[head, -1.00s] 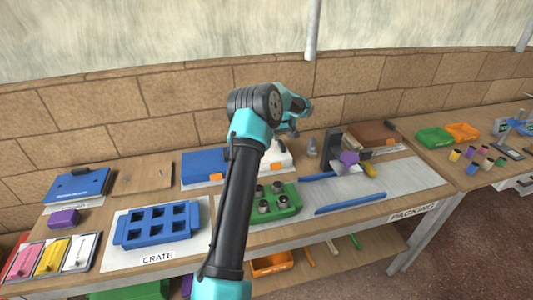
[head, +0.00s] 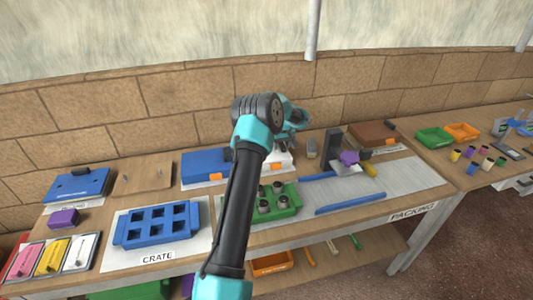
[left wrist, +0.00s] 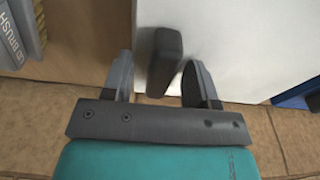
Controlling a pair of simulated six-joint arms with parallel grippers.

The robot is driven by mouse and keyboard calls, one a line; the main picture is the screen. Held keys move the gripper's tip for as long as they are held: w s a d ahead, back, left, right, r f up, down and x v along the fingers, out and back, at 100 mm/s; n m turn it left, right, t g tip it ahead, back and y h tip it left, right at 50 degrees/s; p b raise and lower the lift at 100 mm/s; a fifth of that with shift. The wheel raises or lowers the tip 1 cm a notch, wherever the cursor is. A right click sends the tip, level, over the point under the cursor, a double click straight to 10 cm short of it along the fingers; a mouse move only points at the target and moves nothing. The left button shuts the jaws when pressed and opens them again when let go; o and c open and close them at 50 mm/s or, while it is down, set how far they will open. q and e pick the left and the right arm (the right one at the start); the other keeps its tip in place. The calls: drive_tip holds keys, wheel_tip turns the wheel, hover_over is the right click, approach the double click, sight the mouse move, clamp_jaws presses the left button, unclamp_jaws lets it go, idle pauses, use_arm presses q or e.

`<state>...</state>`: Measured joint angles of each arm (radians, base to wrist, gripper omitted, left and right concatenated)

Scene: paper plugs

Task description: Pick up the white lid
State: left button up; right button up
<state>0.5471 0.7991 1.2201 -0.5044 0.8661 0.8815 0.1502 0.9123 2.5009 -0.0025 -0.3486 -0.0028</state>
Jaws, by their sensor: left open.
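The white lid (left wrist: 235,45) fills much of the left wrist view, with a dark upright handle (left wrist: 164,58) on it. My left gripper (left wrist: 160,68) is open, with one finger on each side of the handle. I cannot tell whether either finger touches it. In the head view the white lid (head: 285,158) shows only in part, at the back of the bench behind my left arm. My right gripper is not in view.
A blue lid (head: 200,166) lies just left of the white one. A green tray (head: 288,204) with several metal cups stands in front, and a blue crate (head: 157,224) is farther left. A dark upright stand (head: 333,150) is to the right.

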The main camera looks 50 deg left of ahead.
use_arm(q)
drive_tip(key=shift+c, duration=0.3)
clamp_jaws()
idle(0.3)
drive_tip(key=shift+r, duration=0.1)
wheel_tip(320, 180, up, 10)
drive_tip(key=shift+f, duration=0.1)
idle(0.4)
idle(0.4)
